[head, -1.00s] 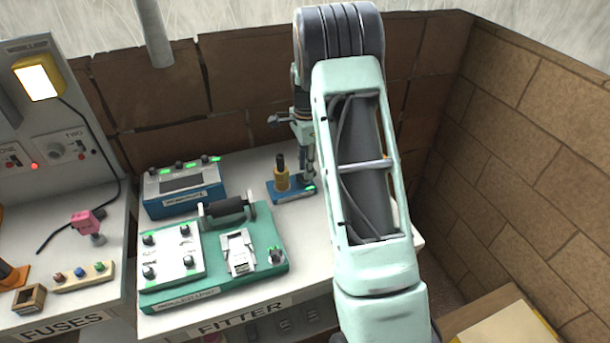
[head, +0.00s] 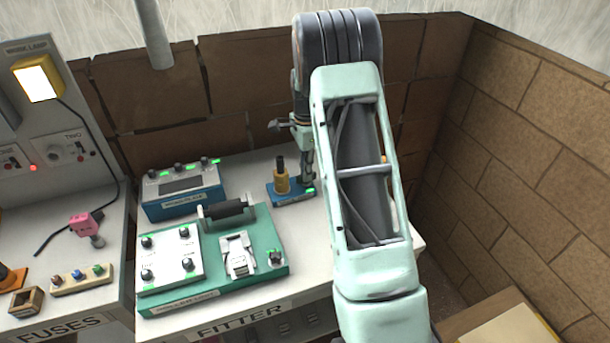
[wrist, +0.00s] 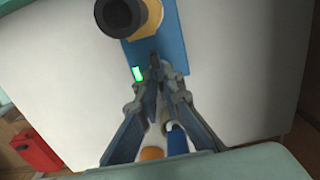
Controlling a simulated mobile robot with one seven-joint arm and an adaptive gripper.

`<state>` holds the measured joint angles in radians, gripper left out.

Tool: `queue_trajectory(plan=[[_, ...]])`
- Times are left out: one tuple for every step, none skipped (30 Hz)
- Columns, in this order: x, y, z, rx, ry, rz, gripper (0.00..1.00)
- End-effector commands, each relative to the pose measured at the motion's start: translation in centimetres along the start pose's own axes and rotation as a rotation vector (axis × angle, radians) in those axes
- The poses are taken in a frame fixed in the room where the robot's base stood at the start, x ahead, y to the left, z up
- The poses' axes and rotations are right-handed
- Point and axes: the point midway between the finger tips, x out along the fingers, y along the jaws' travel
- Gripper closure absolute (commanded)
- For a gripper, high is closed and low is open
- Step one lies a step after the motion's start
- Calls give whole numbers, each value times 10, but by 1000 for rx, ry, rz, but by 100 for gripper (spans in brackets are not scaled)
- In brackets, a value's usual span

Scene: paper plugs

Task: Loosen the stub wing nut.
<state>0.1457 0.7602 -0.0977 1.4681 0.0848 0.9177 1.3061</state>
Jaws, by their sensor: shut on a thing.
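A small blue base (head: 290,198) stands on the white fitter bench and carries a brass-yellow collar (head: 282,183) with an upright black stub. The base also shows in the wrist view (wrist: 174,45), with the black stub (wrist: 122,14) at the top and a lit green lamp (wrist: 138,73) at its edge. My gripper (head: 307,180) points down at the right end of the base. In the wrist view my gripper (wrist: 156,75) has its fingertips close together on the stub wing nut, a small dark piece at the near end of the base. The fingers mostly hide the nut.
Left of the base are a blue control box (head: 182,190) and a green fixture (head: 215,285) with a black roller, white knob panel and clamp. A fuses bench (head: 105,255) is farther left. Brick walls (head: 530,170) close the back and right.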

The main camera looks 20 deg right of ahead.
Motion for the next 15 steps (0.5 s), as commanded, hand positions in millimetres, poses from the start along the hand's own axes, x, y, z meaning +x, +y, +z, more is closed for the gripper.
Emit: queue_trajectory(plan=[[0,0,0,0,0,0,100],[0,0,0,-1,0,0,100],[0,0,0,-8,0,-1,100],[0,0,0,-21,0,-1,100],[0,0,0,-41,0,-1,100],[0,0,0,-77,0,-1,100],[1,0,-1,-111,0,-1,100],[1,0,-1,-149,0,-1,100],[1,0,-1,-201,0,-1,100],[1,0,-1,-240,0,-1,100],[1,0,-1,-278,0,-1,100],[1,0,-1,-330,0,-1,100],[0,0,-1,-369,0,-1,100],[0,0,-1,-407,0,-1,100],[0,0,-1,-458,0,-1,100]])
